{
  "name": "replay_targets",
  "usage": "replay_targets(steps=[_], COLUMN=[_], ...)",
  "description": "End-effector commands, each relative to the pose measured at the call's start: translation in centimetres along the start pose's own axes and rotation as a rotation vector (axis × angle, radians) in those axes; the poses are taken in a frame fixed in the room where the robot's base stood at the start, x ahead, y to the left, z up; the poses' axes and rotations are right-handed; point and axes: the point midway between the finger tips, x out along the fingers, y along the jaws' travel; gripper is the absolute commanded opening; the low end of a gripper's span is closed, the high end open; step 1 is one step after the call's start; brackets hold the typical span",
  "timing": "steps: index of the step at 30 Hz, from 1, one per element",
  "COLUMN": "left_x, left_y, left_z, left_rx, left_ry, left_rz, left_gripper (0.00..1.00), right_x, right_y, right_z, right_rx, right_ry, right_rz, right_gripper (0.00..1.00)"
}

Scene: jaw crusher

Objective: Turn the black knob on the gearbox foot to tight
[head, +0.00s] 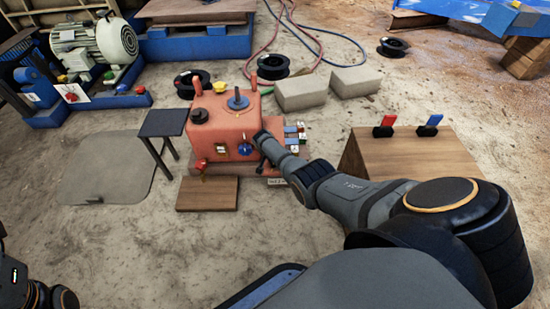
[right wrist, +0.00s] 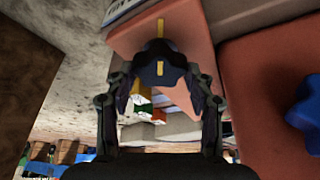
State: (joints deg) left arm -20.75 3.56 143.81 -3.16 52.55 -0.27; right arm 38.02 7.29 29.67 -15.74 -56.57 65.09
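The red gearbox (head: 222,122) stands on the ground in the middle of the head view. My right gripper (right wrist: 163,85) is at its right side, low by the foot. In the right wrist view the black knob (right wrist: 160,54) sits between my right fingertips, which appear to close on its sides. A yellow stripe on the knob lines up with a yellow mark (right wrist: 160,26) on the red surface beyond it. The fingers hide part of the knob. In the head view my arm hides the knob. My left arm shows at the lower left corner; its fingertips are not visible.
A blue star knob (right wrist: 304,108) is on the red housing beside my right gripper. A wooden board (head: 207,194) lies before the gearbox, and a small dark table (head: 164,123) stands left. A wooden box (head: 413,158) with red and blue levers is at right.

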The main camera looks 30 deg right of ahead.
Motion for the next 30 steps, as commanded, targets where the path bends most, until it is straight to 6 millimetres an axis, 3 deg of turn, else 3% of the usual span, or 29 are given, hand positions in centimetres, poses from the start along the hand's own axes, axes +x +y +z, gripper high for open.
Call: replay_targets(steps=[4,17,23,30], left_x=[0.0,0.0,0.0,0.0], left_y=[0.0,0.0,0.0,0.0], left_z=[0.0,0.0,0.0,0.0], left_rx=[0.000,-0.001,-0.001,-0.001], left_ry=[0.001,0.001,0.001,0.001], left_rz=[0.000,0.000,0.001,0.001], left_gripper=[0.64,0.64,0.64,0.64], right_x=[0.0,-0.5,-2.8,-7.6], right_y=[0.0,0.0,0.0,-0.1], right_z=[0.0,0.0,0.0,0.1], right_rx=[-0.001,-0.001,-0.001,-0.001], right_ry=[0.000,0.001,0.002,0.001], right_rz=[0.000,0.000,-0.001,-0.003], right_gripper=[0.75,0.75,0.75,0.75])
